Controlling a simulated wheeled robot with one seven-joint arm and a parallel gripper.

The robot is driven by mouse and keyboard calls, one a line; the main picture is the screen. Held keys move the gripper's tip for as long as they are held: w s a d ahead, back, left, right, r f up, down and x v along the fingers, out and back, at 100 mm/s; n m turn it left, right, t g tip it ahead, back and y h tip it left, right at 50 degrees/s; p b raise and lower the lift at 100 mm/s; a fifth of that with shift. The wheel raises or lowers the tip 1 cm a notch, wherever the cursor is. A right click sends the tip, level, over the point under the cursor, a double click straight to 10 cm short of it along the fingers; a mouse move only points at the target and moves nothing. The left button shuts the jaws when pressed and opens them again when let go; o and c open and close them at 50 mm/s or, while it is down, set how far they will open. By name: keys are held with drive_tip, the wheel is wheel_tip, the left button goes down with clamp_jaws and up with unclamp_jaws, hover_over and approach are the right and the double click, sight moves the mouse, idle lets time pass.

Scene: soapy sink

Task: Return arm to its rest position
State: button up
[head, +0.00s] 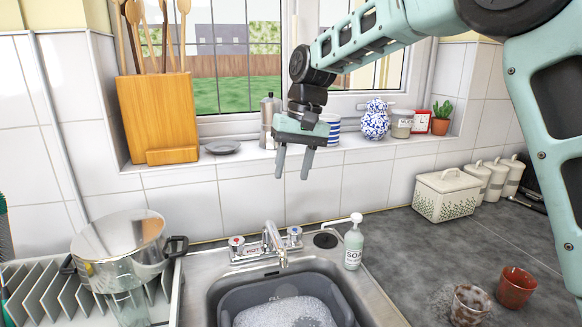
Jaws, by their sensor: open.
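My gripper (293,163) hangs at the end of my teal arm, above and behind the faucet and in front of the window sill. Its two dark fingers point down and stand apart, with nothing between them. The arm comes in from the upper right and bends down at the wrist. The gripper partly hides the blue-striped mug on the sill.
The sink (228,274) holds a grey basin of suds below the faucet (273,244). A soap bottle (353,243) stands on its right rim. A steel pot (118,245) sits at left. A glass (470,304) and red cup (516,288) stand on the right counter.

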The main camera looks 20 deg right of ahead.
drive_tip(key=s+a+f+n, duration=0.2)
drive_tip(key=s+a, duration=0.2)
drive_tip(key=s, duration=0.5)
drive_tip(key=s+a+f+n, duration=0.2)
drive_tip(key=s+a+f, duration=0.15)
drive_tip(key=s, duration=0.65)
drive_tip(key=s+d+f+n, duration=0.1)
drive_tip(key=s+f+n, duration=0.1)
drive_tip(key=s, duration=0.5)
drive_tip(key=s+d+f+n+h, duration=0.1)
drive_tip(key=s+d+f, duration=0.1)
drive_tip(key=s, duration=0.6)
drive_tip(key=shift+s+f+n+h+b, duration=0.25)
drive_tip(key=shift+f+n+b, duration=0.2)
drive_tip(key=shift+f, duration=0.35)
